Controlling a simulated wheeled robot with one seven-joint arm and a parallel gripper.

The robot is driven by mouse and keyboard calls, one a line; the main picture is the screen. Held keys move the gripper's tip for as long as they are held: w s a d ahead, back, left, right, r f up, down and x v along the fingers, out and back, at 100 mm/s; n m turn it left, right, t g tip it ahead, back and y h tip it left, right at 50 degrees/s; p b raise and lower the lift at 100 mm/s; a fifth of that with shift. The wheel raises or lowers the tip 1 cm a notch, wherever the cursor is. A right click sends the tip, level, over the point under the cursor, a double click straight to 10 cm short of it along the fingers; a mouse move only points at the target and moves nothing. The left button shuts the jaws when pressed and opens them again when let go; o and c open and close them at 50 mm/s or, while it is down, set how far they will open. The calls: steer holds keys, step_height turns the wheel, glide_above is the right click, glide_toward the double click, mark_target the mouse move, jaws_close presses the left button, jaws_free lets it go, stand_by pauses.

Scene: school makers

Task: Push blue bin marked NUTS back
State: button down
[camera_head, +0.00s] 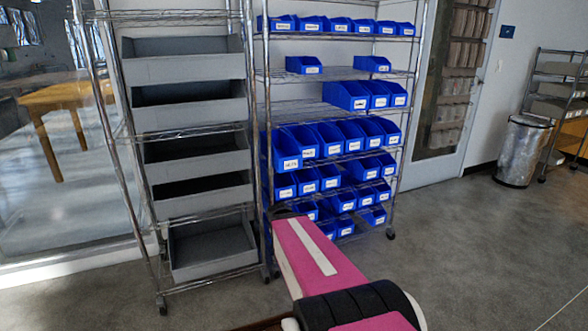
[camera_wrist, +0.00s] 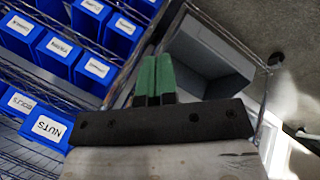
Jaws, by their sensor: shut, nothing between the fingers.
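The blue bin marked NUTS (camera_wrist: 47,128) shows at the lower left of the wrist view, its label upside down. In the head view, it appears to be the leftmost bin (camera_head: 284,149) on the middle shelf, standing further out than its neighbours; its label is hard to read there. My gripper (camera_wrist: 156,78) has green fingers shut together and empty. It is to the right of the NUTS bin in the wrist view, apart from it. In the head view, my pink arm reaches toward the rack's lower left and the fingers are hidden.
A blue bin marked BOLTS (camera_wrist: 18,102) sits beside NUTS. More blue bins fill the wire rack (camera_head: 290,108). A rack of grey bins (camera_head: 190,103) stands close at the left. Floor (camera_head: 470,250) is open at the right, before a metal trash can (camera_head: 523,152).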

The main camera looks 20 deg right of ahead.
steer(key=w+d+r+n+t+h, duration=0.2)
steer(key=w+d+r+n+t, duration=0.4)
steer(key=w+d+n, duration=0.25)
steer(key=n+t+y, duration=0.5)
steer(key=n+t, duration=0.2)
steer(key=n, duration=1.3)
glide_toward(295, 165)
steer(key=w, duration=0.7)
steer(key=shift+w+a+r, duration=0.1)
steer(key=shift+w+r, duration=0.15)
steer(key=w, duration=0.9)
steer(key=shift+s, duration=0.2)
